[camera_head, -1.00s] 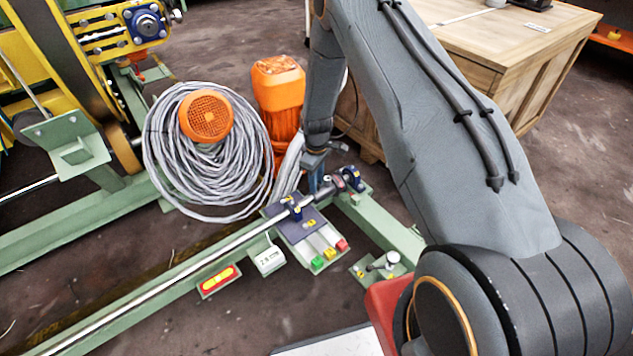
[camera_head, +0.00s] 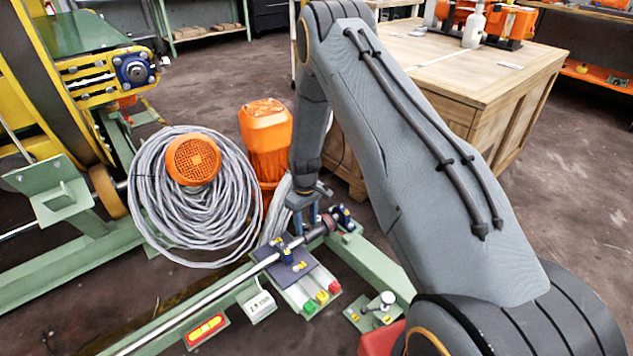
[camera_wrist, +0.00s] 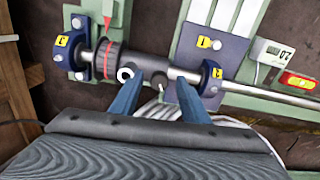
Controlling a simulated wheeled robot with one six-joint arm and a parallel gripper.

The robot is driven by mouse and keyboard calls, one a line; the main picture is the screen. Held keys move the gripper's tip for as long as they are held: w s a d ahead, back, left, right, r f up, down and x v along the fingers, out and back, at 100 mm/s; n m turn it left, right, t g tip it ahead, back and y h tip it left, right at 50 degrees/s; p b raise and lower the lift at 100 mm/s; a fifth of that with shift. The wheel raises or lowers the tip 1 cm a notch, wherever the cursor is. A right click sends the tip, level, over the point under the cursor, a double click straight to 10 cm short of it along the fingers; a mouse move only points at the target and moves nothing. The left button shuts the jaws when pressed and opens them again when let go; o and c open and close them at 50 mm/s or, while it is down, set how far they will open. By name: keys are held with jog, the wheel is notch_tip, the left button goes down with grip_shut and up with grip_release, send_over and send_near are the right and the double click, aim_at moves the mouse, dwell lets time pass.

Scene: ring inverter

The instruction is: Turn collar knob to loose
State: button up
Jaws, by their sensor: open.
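A dark collar (camera_wrist: 107,62) with a thin red mark sits on the steel shaft (camera_wrist: 260,93) in the wrist view. A small round knob-like part with a white ring (camera_wrist: 125,74) shows at its lower side, and a smaller white end shows to its right. My gripper (camera_wrist: 158,92) is open, its two blue fingers pointing at the shaft. The left fingertip is close to the ringed part; I cannot tell if they touch. In the head view my gripper (camera_head: 305,217) hangs at the shaft beside the collar (camera_head: 329,223). Any loose marking is unreadable.
Blue bearing blocks (camera_wrist: 82,50) (camera_wrist: 211,78) flank the collar. A plate with green, yellow and red blocks (camera_head: 321,297), a display box (camera_head: 258,305) and a cable coil (camera_head: 150,200) are nearby. An orange motor (camera_head: 265,135) and wooden crate (camera_head: 450,75) stand behind.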

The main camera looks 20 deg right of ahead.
aim_at(305, 226)
jog(key=m+b, duration=0.2)
jog(key=m, duration=0.3)
jog(key=shift+a+f, duration=0.1)
jog(key=m+b, duration=0.3)
jog(key=m, duration=0.2)
jog(key=m+b, duration=0.5)
jog(key=shift+w, duration=0.1)
jog(key=m+b, duration=0.5)
jog(key=b, duration=0.1)
jog(key=shift+a+m+b, duration=0.1)
jog(key=shift+m+b, duration=0.2)
jog(key=s+r+n+p, duration=0.2)
jog(key=s+r+p, duration=0.2)
jog(key=r, duration=0.6)
jog(key=s+r+n+p, duration=0.2)
jog(key=s+r+p, duration=0.3)
jog(key=r+p, duration=0.4)
jog(key=s+r+n+p, duration=0.2)
jog(key=s+r+p, duration=0.2)
jog(key=r+p, duration=0.3)
notch_tip(305, 226, up, 4)
jog(key=shift+s+r, duration=0.25)
jog(key=shift+s, duration=0.1)
